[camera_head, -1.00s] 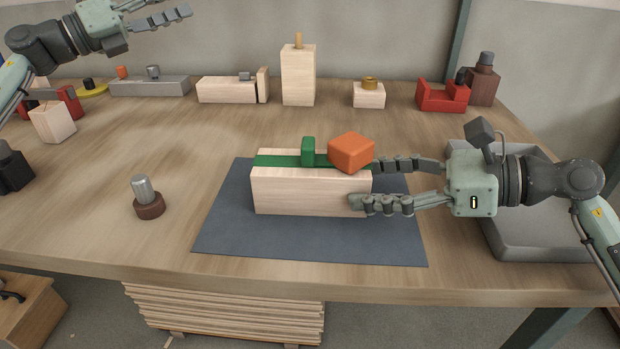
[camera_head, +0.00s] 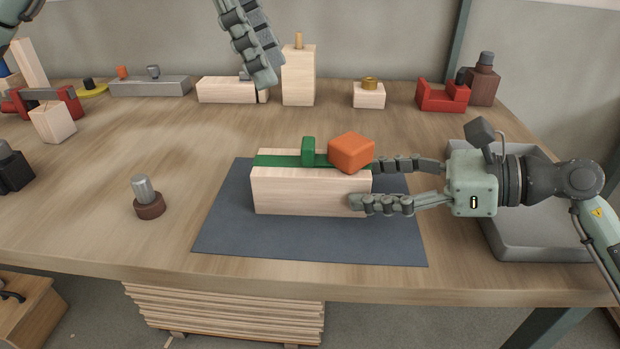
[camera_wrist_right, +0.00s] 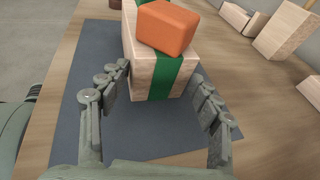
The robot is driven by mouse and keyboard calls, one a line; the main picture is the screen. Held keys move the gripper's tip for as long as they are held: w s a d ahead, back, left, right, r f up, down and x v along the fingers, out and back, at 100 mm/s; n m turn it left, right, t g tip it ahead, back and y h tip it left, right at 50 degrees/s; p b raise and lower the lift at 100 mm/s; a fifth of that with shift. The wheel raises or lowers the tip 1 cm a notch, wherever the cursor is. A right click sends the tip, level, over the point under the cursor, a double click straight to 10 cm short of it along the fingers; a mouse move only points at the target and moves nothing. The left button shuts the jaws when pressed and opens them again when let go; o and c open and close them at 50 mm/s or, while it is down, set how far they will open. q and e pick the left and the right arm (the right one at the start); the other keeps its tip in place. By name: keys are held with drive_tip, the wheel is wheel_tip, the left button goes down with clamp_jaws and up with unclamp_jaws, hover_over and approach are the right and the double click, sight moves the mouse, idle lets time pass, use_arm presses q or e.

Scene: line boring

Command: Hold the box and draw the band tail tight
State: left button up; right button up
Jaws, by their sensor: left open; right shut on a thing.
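The pale wooden box (camera_head: 308,193) lies on a dark mat, and its near end also shows in the right wrist view (camera_wrist_right: 143,75). A green band (camera_head: 278,160) runs along its top and down its right end (camera_wrist_right: 161,86). A small green upright piece (camera_head: 308,150) stands on the band. An orange block (camera_head: 351,153) sits tilted on top near the right end. My right gripper (camera_head: 362,184) is shut on the right end of the box, one finger on each long side. My left gripper (camera_head: 271,78) is open and empty, above the table behind the box, fingers pointing down.
The mat (camera_head: 310,244) is clear in front of the box. A metal peg on a brown base (camera_head: 149,204) stands to the left. A grey tray (camera_head: 540,247) lies under my right arm. Wooden blocks and a red fixture (camera_head: 441,96) line the back edge.

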sight(306, 142)
use_arm(q)
drive_tip(key=x, duration=1.1)
drive_tip(key=shift+d+f, duration=0.15)
drive_tip(key=shift+f, duration=0.1)
clamp_jaws()
